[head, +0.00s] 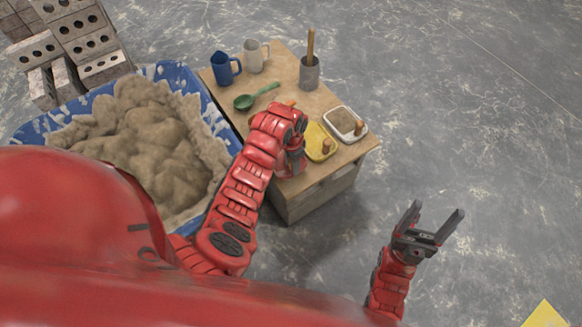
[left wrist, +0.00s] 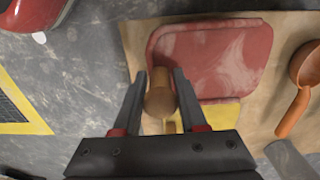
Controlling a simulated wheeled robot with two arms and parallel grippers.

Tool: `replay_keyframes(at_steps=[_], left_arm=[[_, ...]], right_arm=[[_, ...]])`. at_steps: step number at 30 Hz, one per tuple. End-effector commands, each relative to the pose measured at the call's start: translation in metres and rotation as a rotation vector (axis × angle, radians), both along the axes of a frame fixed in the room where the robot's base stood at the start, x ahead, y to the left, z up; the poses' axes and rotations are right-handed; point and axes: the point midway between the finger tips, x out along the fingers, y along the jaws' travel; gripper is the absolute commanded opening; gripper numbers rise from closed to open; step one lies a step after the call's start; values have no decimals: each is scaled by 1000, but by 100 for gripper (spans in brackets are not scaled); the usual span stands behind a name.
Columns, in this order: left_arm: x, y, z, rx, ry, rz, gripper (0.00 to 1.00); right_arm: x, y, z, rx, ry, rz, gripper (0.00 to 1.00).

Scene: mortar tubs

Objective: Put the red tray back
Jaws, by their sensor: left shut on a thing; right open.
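The red tray (left wrist: 215,58) shows in the left wrist view, with a pale smear across it and a wooden handle (left wrist: 160,98) on its near left. My left gripper (left wrist: 160,76) is shut on that handle, one finger on each side. The tray is over the wooden table (left wrist: 265,112); I cannot tell whether it touches it. In the head view my left arm covers the left gripper and most or all of the tray. My right gripper (head: 436,212) is open and empty, over the floor right of the table.
The yellow tray (head: 315,142) and a white tray (head: 340,120) of mortar sit beside my left arm. The table also holds a green spoon (head: 245,101), blue mug (head: 223,68), pale mug (head: 252,56), metal pot (head: 309,74) and orange spoon (left wrist: 294,115). A blue tub (head: 180,74) stands left.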

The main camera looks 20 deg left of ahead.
Motion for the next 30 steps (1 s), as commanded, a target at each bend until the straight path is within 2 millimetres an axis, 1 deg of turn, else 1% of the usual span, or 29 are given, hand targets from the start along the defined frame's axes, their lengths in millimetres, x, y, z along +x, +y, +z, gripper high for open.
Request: replay_keyframes(at_steps=[6,12,13,20,21,25,30], left_arm=[[8,6,0,-2,1,1,0],[6,6,-30,1,6,1,0],[6,6,-33,0,4,0,0],[7,5,-35,0,-1,-2,0],[7,5,-35,0,-1,-1,49],[7,6,-35,-1,-1,-1,72],[7,6,-35,0,0,-1,72]], right_arm=[[0,0,-2,0,0,0,72],[0,0,-5,0,0,0,72],[0,0,-5,0,0,0,72],[0,0,-5,0,0,0,72],[0,0,-5,0,0,0,72],[0,0,-5,0,0,0,72],[0,0,-5,0,0,0,72]])
